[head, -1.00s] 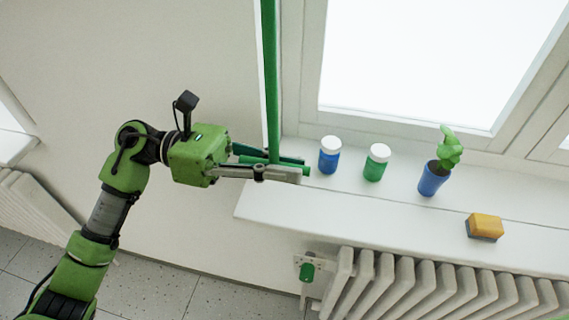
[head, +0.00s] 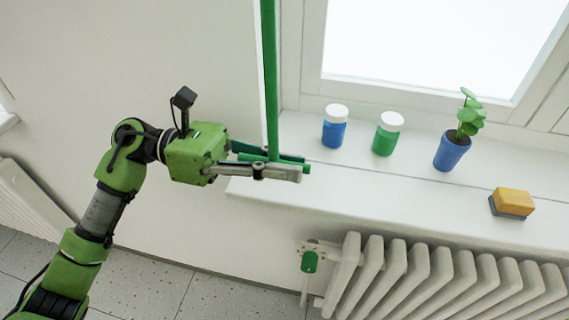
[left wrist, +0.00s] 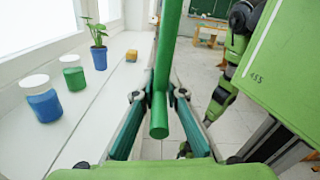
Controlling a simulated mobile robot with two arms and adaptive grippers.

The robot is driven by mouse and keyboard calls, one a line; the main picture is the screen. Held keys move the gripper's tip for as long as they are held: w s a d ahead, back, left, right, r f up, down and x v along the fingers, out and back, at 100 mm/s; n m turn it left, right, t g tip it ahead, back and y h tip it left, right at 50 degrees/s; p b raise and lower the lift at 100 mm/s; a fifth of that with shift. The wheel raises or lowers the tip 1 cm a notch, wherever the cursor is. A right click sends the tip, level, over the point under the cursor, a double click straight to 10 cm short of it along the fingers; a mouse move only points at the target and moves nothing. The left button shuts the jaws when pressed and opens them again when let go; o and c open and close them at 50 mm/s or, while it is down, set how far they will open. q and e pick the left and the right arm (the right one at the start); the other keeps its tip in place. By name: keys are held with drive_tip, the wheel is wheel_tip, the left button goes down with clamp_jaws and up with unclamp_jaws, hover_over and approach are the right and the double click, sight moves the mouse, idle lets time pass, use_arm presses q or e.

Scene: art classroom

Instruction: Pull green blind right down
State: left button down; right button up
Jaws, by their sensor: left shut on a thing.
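A green vertical rod (head: 270,80), seemingly the blind's pull, comes down from the top edge of the head view, left of the window. A short green crossbar (head: 303,167) sits at its lower end. My left gripper (head: 298,165) is shut on this crossbar, one finger on each side. In the left wrist view the rod (left wrist: 168,40) rises between the fingers and the round bar end (left wrist: 159,120) faces the camera. The blind's cloth cannot be made out.
On the white sill (head: 370,185) stand a blue jar (head: 334,133), a green jar (head: 385,140), a potted plant (head: 453,152) and a yellow sponge (head: 514,202). A radiator (head: 440,285) with a green valve (head: 309,262) is below. Bare wall (head: 160,60) lies left of the rod.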

sight(235, 159)
use_arm(q)
drive_tip(key=shift+f, duration=0.25)
drive_tip(key=c, duration=2.1)
unclamp_jaws()
drive_tip(key=v, duration=1.2)
drive_tip(key=shift+r, duration=0.1)
